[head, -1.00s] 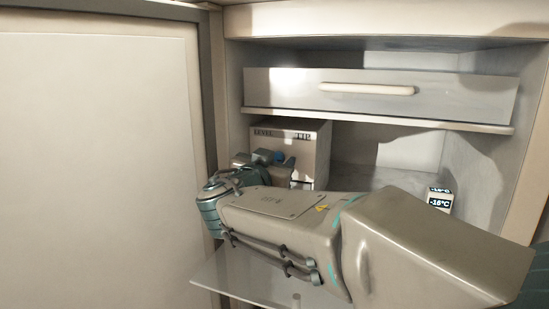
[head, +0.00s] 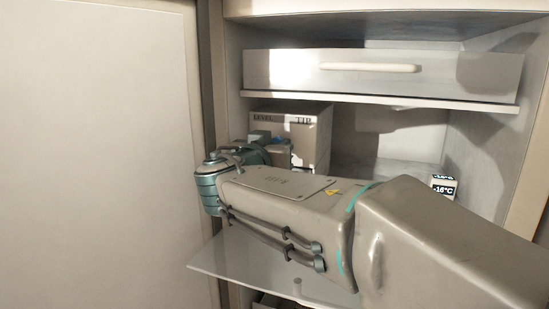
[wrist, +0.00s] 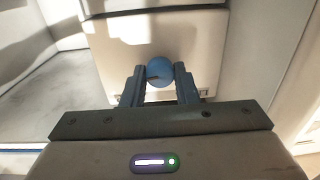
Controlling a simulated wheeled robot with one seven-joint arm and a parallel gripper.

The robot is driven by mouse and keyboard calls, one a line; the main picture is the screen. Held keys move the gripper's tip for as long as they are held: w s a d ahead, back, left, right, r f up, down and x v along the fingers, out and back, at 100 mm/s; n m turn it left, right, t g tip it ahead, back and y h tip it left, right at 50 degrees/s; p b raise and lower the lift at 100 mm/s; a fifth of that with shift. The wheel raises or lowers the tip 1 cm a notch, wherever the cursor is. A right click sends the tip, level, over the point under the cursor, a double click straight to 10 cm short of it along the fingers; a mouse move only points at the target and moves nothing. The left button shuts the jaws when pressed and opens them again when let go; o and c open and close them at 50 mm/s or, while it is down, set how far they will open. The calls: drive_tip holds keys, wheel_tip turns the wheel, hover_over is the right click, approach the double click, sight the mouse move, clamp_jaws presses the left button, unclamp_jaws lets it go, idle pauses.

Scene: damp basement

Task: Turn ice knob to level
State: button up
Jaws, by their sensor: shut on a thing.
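A blue round ice knob (wrist: 160,71) sits on the front of a pale box (wrist: 205,50) in the wrist view. My gripper (wrist: 160,80) has one finger on each side of the knob and is shut on it. A dark mark shows on the knob's lower left. In the head view the box (head: 312,139) stands inside the open compartment, with "LEVEL" at the left and "TIP" at the right of its upper front. There my gripper (head: 277,148) is mostly hidden by my wrist, and only a little blue of the knob shows. I cannot tell the knob's exact setting.
A drawer (head: 290,70) with a long pale handle is above the box. A small -16°C display (head: 443,188) stands at the right. A clear panel (head: 240,268) lies below my arm. A large pale door (head: 95,150) fills the left. Space right of the box looks empty.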

drive_tip(key=shift+a+f+n+h+p, duration=0.15)
drive_tip(key=shift+n+p, duration=0.85)
drive_tip(key=shift+n, duration=7.4)
drive_tip(key=shift+d+n+h+p, duration=0.15)
drive_tip(key=shift+n+p, duration=0.8)
drive_tip(key=shift+n, duration=7.45)
drive_tip(key=shift+a, duration=0.1)
drive_tip(key=o, duration=1)
